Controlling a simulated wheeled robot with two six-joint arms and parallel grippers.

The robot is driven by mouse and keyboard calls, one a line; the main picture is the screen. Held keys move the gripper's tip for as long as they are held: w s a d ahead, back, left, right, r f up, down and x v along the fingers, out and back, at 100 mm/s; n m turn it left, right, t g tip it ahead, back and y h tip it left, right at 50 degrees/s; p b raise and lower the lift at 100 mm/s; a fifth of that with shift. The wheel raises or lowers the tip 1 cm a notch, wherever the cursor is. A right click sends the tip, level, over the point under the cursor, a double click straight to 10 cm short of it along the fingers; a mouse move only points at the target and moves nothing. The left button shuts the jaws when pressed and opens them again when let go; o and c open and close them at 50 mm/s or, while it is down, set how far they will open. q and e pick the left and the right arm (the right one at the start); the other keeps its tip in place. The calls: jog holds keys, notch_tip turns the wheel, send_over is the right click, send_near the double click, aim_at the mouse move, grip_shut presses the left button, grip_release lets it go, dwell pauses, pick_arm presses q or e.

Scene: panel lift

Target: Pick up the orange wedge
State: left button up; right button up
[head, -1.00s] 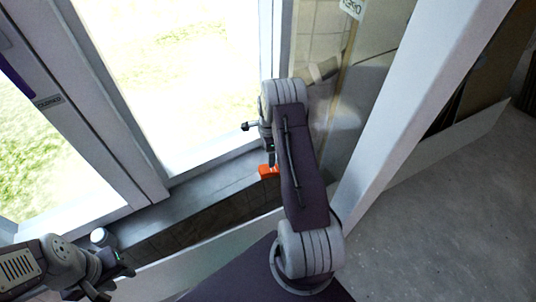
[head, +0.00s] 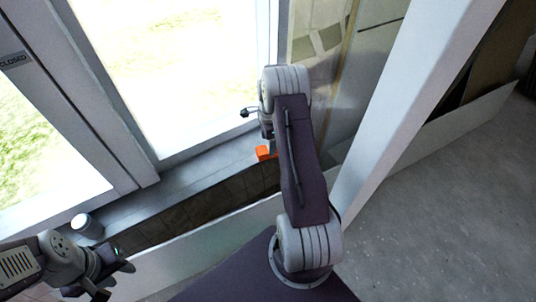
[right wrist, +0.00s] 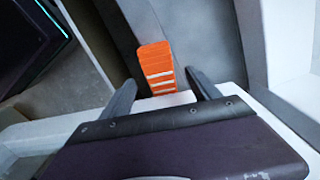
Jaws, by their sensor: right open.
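The orange wedge (head: 262,153) lies on the grey window sill, beside my right gripper (head: 270,148), which is partly hidden by its own arm. In the right wrist view the wedge (right wrist: 156,66) is orange with pale stripes across its near part. It sits ahead of and partly between the two dark fingertips of my right gripper (right wrist: 160,80). The fingers are spread, with a gap on each side of the wedge. My left gripper (head: 116,280) is at the lower left, its two dark fingers apart and nothing seen between them.
A white cylindrical cup (head: 86,226) stands on the sill (head: 190,192) at the left. Large window panes rise behind the sill. A white post (head: 405,115) stands close to the right of my right arm. Grey floor (head: 430,230) is clear at the right.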

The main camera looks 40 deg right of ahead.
notch_tip(320, 180, down, 4)
jog(key=shift+a+f+b, duration=0.1)
jog(key=shift+b, duration=1.1)
jog(key=shift+f, duration=0.35)
jog(key=shift+r, duration=0.2)
pick_arm(q)
notch_tip(320, 180, down, 3)
jog(key=shift+f, duration=0.15)
pick_arm(e)
jog(key=c, duration=1.5)
